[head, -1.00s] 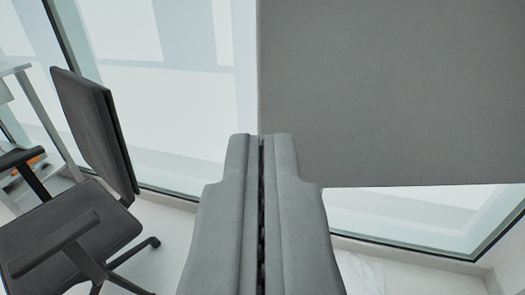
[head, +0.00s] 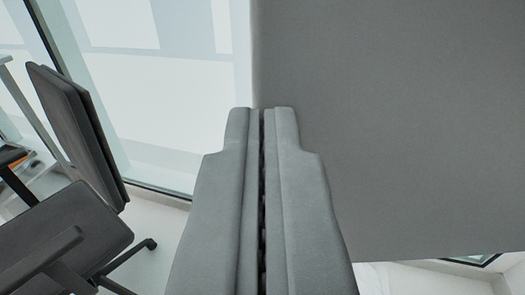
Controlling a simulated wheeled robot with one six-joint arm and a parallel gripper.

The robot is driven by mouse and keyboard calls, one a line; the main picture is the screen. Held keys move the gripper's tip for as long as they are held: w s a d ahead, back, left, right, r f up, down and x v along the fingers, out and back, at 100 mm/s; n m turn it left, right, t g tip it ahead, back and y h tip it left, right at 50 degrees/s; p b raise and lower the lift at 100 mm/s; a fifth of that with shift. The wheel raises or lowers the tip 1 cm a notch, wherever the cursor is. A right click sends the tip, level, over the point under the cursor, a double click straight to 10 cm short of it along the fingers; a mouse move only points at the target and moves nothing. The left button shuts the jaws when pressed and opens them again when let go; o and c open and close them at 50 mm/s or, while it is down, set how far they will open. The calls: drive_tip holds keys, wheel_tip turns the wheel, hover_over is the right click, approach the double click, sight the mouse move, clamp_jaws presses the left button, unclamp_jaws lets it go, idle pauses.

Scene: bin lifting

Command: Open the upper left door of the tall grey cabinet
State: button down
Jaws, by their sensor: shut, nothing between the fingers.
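A large flat grey panel (head: 410,120) fills the upper right of the view. Its left edge is upright, and its lower edge ends above the floor, with floor and a bit of window frame showing beneath. It looks like a cabinet door, but no handle or hinge shows, and the rest of the cabinet is out of view. My gripper (head: 262,110) points forward in the middle, shut and empty. Its tips overlap the panel's left edge in the picture. I cannot tell whether they touch it.
A dark office chair (head: 70,215) stands at the lower left, with part of a white desk or shelf (head: 20,105) behind it. A tall window (head: 160,95) spans the upper left. Pale floor (head: 165,240) is bare between the chair and my gripper.

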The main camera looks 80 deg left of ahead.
drive_tip(key=w+a+m+t+h, duration=0.1)
drive_tip(key=w+a+m+t, duration=0.1)
drive_tip(key=a, duration=1.2)
drive_tip(key=w+a+m+t+h, duration=0.1)
drive_tip(key=w+a+t, duration=0.3)
drive_tip(key=a, duration=1)
drive_tip(key=shift+w+a+m, duration=0.15)
drive_tip(key=shift+w+m, duration=0.45)
drive_tip(key=shift+w, duration=0.55)
